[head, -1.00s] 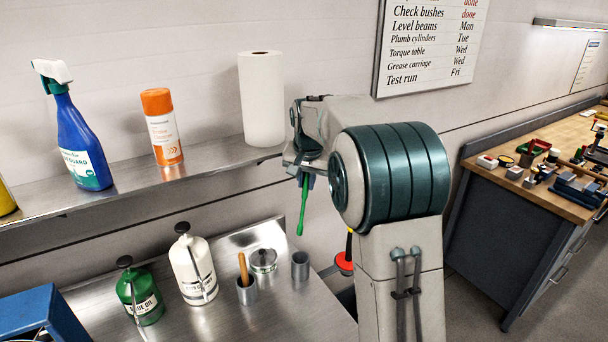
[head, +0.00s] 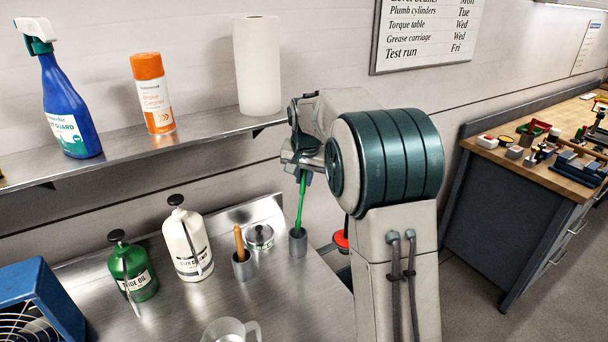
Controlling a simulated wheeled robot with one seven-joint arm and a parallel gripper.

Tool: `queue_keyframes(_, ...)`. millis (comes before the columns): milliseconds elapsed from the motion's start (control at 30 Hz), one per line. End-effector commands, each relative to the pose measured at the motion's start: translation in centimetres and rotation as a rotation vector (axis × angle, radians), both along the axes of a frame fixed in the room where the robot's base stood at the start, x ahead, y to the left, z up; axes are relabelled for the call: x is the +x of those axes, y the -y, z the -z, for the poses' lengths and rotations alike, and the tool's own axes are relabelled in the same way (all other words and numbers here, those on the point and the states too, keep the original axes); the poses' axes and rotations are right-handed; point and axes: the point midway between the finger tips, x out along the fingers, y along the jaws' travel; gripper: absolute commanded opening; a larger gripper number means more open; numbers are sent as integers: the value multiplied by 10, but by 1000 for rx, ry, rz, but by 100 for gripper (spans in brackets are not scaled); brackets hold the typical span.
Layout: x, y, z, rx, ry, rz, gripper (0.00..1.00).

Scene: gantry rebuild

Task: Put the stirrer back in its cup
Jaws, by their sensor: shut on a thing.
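The green stirrer (head: 301,203) hangs upright from my gripper (head: 304,177), which is shut on its top end. Its lower end meets the mouth of a small grey cup (head: 298,246) on the steel bench. The tip is hidden at the rim, so I cannot tell how deep inside it is. A second grey cup (head: 243,270), to the left, holds a tool with a wooden handle (head: 239,243).
A lidded metal pot (head: 260,236) stands between and behind the cups. A white bottle (head: 188,246), a green oil can (head: 133,272) and a clear jug (head: 231,331) stand on the bench. A shelf (head: 195,138) with bottles and a paper roll (head: 258,68) runs above.

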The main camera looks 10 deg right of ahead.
Motion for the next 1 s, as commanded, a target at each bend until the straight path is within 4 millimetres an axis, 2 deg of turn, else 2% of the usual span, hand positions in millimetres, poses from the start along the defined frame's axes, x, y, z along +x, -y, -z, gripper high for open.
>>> queue_keyframes(33,0,0,8,0,0,0,0)
queue_keyframes(600,0,0,51,0,0,0,0)
queue_keyframes(1000,0,0,60,0,-1,0,0)
